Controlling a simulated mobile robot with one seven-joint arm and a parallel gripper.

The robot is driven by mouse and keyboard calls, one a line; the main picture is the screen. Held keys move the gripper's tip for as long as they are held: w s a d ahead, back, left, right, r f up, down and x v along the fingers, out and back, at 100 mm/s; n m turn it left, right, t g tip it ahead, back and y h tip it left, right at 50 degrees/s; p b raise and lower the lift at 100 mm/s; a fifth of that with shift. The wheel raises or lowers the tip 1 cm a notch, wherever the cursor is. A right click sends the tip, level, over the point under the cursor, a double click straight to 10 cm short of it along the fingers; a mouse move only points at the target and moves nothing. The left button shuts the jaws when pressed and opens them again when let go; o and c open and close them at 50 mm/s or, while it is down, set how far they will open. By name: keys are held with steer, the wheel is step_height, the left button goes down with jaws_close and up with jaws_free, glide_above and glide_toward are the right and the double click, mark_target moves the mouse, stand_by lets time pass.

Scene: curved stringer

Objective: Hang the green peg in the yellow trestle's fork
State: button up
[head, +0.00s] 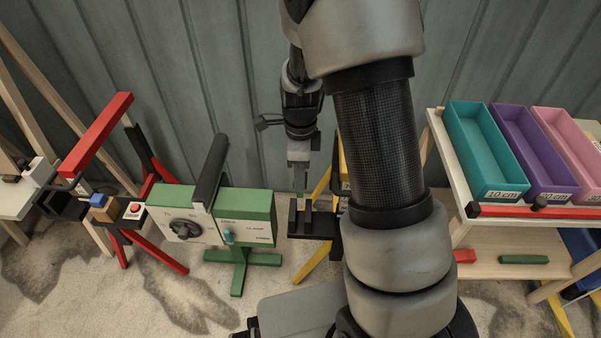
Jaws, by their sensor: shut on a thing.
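My gripper (299,178) points down in the middle of the head view, in front of the back wall. It is shut on the green peg (300,194), of which only a small sliver shows at the fingertips. Just below is the black fork (308,222) of the yellow trestle (311,262), with upright prongs. The peg's lower end is at about the height of the prong tops in the picture. I cannot tell whether it touches the fork or sits between the prongs. My own arm hides the trestle's right part.
A green stand with a clamp box (247,218) and black bar (210,172) is close left of the fork. A red trestle (160,258) stands farther left. At right, a shelf (480,238) holds teal, purple and pink bins, with red and green pieces (524,260) below.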

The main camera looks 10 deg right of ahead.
steer(key=shift+f+b, duration=1.5)
steer(key=shift+f, duration=1.15)
step_height(320, 180, down, 6)
steer(key=b, duration=0.2)
steer(key=shift+b, duration=0.3)
stand_by(2.1)
steer(key=o, duration=1.1)
steer(key=shift+f, duration=0.1)
step_height(320, 180, up, 17)
steer(key=p, duration=0.5)
steer(key=shift+r+p, duration=0.2)
steer(key=shift+p, duration=0.1)
